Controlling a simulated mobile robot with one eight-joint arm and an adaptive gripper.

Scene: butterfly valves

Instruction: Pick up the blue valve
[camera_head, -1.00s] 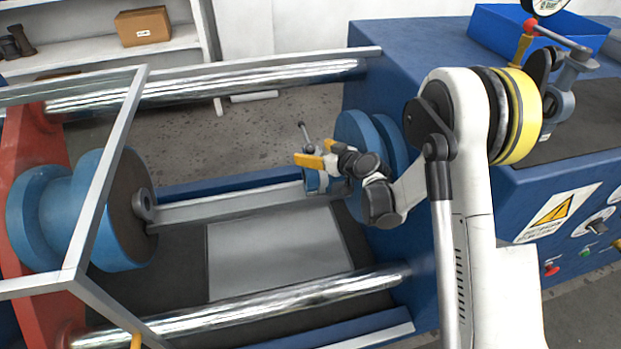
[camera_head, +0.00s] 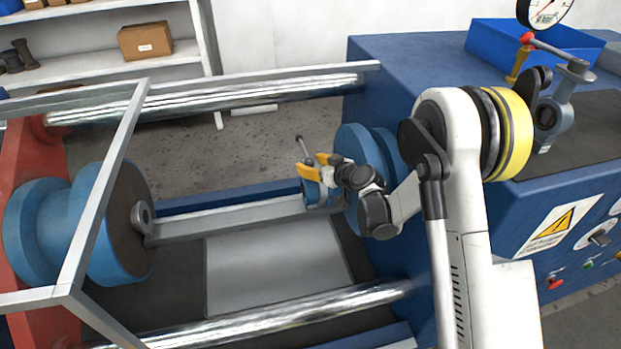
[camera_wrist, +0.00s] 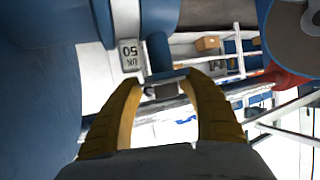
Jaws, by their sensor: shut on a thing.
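The blue valve (camera_head: 313,190) is a small blue body with a thin grey lever (camera_head: 302,146) rising from its top. It is between the clamp faces of the big blue machine, close to the right-hand blue disc. My gripper (camera_head: 310,165) reaches in from the right, and its yellow fingers are shut on the valve's upper part. In the wrist view my gripper (camera_wrist: 162,82) has a yellow finger on each side of the valve's narrow neck (camera_wrist: 160,55). The fingers partly hide the valve in the head view.
The right-hand blue disc (camera_head: 368,160) is close behind my gripper. The left blue clamp disc (camera_head: 122,225) is well apart. Metal rods (camera_head: 270,315) run along both sides. A second valve (camera_head: 550,115) with a red-tipped lever stands on the bench, near a blue bin (camera_head: 480,45).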

